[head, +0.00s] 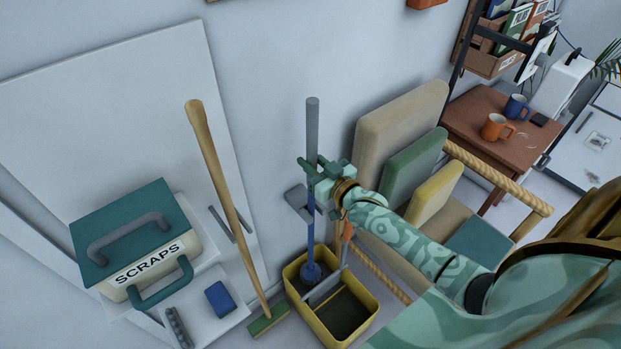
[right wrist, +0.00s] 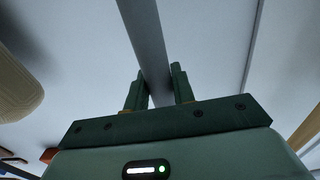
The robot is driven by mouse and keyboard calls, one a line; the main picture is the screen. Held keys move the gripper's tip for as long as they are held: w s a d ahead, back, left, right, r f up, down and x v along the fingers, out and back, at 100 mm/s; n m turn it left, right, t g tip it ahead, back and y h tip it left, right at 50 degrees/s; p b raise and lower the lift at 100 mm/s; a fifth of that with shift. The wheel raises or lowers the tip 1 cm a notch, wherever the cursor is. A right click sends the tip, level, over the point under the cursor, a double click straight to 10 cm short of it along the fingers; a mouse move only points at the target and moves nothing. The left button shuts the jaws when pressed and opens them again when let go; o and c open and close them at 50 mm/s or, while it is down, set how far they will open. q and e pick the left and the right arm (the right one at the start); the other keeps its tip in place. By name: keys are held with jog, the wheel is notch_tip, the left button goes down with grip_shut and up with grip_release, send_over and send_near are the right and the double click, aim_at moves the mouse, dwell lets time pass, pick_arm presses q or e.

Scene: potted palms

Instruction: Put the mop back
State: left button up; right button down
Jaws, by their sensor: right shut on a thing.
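The mop has a straight handle, grey at the top (head: 312,125) and blue lower down, and stands close to upright. Its blue lower end (head: 311,272) is at the yellow bucket (head: 357,285), inside the rim in the picture; whether it rests on anything I cannot tell. My right gripper (head: 313,172) is shut on the handle at about mid-height. In the right wrist view the grey handle (right wrist: 146,40) runs between the two fingers of the gripper (right wrist: 160,90). My left gripper is not in view.
A broom (head: 213,155) with a wooden handle leans left of the mop. A SCRAPS box (head: 120,225) with a teal lid stands further left. A cushioned bench (head: 385,125) is right of the mop, and a wooden table (head: 480,125) with mugs is behind it.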

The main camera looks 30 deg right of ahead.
jog(key=shift+f+b, duration=1.1)
jog(key=shift+f, duration=1.25)
jog(key=shift+f, duration=0.2)
jog(key=c, duration=1.2)
grip_release()
jog(key=shift+o, duration=0.2)
